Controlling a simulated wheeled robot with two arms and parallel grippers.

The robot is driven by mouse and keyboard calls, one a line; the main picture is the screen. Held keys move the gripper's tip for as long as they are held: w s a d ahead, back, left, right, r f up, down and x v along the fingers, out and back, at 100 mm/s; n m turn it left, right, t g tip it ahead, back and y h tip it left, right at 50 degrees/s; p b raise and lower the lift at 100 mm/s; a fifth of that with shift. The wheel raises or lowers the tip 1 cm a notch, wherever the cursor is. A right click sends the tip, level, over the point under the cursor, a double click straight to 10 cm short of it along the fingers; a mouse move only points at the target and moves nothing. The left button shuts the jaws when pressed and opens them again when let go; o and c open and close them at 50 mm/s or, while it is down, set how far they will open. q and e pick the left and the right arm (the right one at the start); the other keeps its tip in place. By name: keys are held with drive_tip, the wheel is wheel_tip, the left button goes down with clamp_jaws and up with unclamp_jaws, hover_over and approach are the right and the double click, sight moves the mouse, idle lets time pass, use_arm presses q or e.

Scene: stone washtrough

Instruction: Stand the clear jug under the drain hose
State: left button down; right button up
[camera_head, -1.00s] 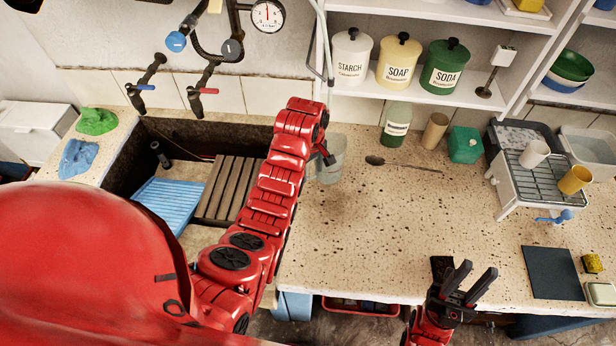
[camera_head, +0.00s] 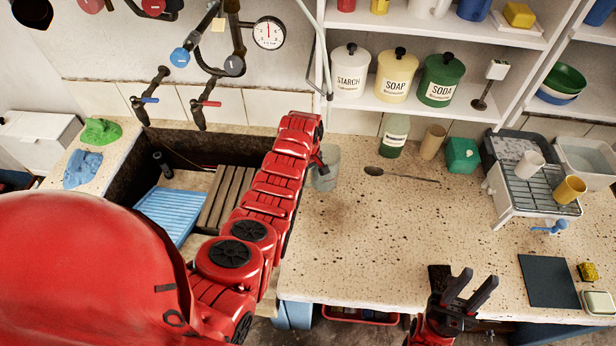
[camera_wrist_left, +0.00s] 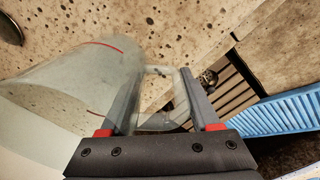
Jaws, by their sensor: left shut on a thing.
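The clear jug (camera_head: 327,168) is at the left end of the speckled counter, beside the trough, partly hidden by my left arm. In the left wrist view the jug (camera_wrist_left: 75,82) shows a red line, and its handle lies between my fingers. My left gripper (camera_head: 318,162) is shut on the handle; it also shows in the wrist view (camera_wrist_left: 163,72). I cannot tell whether the jug's base touches the counter. A thin grey hose (camera_head: 317,60), perhaps the drain hose, hangs left of the shelves, above and behind the jug. My right gripper (camera_head: 470,290) is open and empty at the counter's front edge.
The stone trough (camera_head: 135,155) holds a blue ribbed board (camera_head: 170,212) and a slatted wooden rack (camera_head: 222,197). A spoon (camera_head: 400,176), green bottle (camera_head: 394,137) and beige cup (camera_head: 433,142) are right of the jug.

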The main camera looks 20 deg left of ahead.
use_arm(q)
drive_tip(key=shift+f, duration=0.2)
drive_tip(key=shift+c, duration=0.6)
unclamp_jaws()
